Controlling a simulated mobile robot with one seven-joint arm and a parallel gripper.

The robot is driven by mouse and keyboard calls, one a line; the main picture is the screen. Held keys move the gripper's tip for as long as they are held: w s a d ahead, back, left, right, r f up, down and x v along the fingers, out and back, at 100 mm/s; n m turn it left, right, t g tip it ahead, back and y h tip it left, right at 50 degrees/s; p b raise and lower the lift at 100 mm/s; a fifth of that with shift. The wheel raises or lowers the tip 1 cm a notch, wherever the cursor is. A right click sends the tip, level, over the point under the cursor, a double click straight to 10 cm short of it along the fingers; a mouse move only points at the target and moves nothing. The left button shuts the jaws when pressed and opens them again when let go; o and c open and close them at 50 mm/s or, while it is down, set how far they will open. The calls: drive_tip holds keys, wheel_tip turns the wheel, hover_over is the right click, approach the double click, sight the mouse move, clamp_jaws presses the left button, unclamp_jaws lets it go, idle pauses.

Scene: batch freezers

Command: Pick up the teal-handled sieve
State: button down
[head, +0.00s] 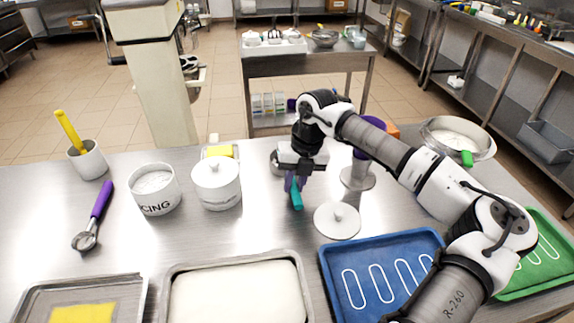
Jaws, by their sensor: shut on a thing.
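The teal-handled sieve (296,198) is at the middle of the metal table. Its teal handle shows below my gripper, pointing toward the front. My gripper (293,183) is shut on the sieve near the handle. The sieve's far end is mostly hidden behind my gripper; a round metal part shows just left of it. I cannot tell whether the sieve still touches the table.
A white lidded pot (217,185) stands left of my gripper, and a round white lid (337,221) lies close on the right. A blue tray (350,296), a pan of white filling (170,276) and a metal bowl (487,150) are around. An icing tub (152,200) stands farther left.

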wheel_tip(320, 180, up, 9)
drive_tip(key=b, duration=0.3)
drive_tip(key=shift+r, duration=0.2)
drive_tip(key=shift+s+r, duration=0.1)
drive_tip(key=shift+r, duration=0.15)
drive_tip(key=shift+s+a, duration=0.1)
drive_tip(key=shift+s, duration=0.05)
